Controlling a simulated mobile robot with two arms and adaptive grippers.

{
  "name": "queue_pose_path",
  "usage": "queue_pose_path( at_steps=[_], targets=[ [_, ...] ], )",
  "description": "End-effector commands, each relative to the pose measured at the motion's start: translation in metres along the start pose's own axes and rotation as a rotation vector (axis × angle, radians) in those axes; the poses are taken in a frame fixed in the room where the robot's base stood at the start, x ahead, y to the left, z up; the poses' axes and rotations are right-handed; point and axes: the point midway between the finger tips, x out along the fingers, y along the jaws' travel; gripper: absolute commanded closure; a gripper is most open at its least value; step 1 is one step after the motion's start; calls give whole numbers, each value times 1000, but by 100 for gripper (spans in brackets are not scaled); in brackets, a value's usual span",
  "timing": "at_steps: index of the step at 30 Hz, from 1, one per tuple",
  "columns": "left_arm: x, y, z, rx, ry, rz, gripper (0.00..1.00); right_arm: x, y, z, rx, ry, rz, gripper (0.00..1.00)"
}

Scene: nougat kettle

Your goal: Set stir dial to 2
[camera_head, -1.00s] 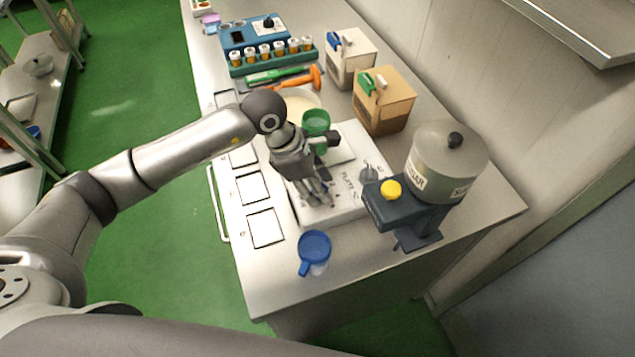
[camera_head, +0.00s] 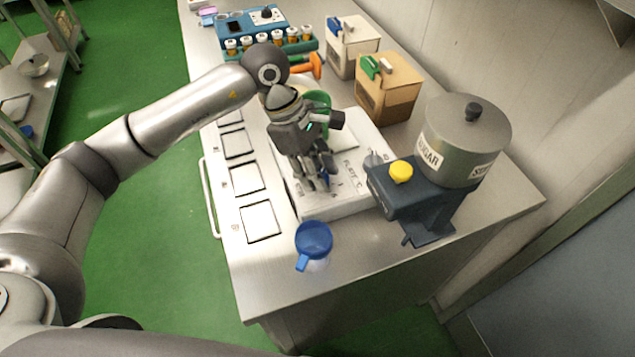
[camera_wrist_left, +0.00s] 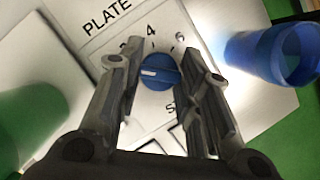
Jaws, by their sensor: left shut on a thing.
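The white hotplate unit (camera_head: 345,205) stands on the steel table, with "PLATE °C" lettering on it. In the left wrist view, a round blue dial (camera_wrist_left: 160,72) sits on its panel beside the numbers 4 and 6; another number is partly covered by a finger. The dial's white mark points left. Lettering starting with S, partly hidden, is below right. My left gripper (camera_head: 324,184) points down at this panel. In the wrist view its fingers (camera_wrist_left: 162,66) stand on either side of the dial, closed on it. My right gripper is not in view.
A blue cup (camera_head: 313,243) stands near the panel. A sugar dispenser (camera_head: 465,140) with a yellow button (camera_head: 401,171) is right of the unit. A green vessel (camera_head: 319,103) is behind the gripper. Boxes (camera_head: 389,85) and a vial rack stand farther back.

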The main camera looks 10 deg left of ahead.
Motion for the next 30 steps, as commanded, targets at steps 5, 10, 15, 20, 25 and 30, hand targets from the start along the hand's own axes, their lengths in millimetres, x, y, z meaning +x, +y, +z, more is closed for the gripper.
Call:
queue_pose_path(
  at_steps=[5, 10, 15, 20, 25, 30],
  targets=[
    [5, 3, -2, 133, 0, -49, 92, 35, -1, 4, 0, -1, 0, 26],
    [4, 3, -1, 238, 0, -93, 92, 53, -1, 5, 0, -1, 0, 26],
    [2, 3, 0, 311, 0, -126, 92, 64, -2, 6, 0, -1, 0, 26],
    [1, 3, 1, 353, -1, -143, 92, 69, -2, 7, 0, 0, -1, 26],
    [0, 3, 1, 368, -1, -150, 92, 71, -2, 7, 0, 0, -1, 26],
    [-1, 2, 1, 370, -1, -151, 92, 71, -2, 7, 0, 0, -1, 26]
  ],
)
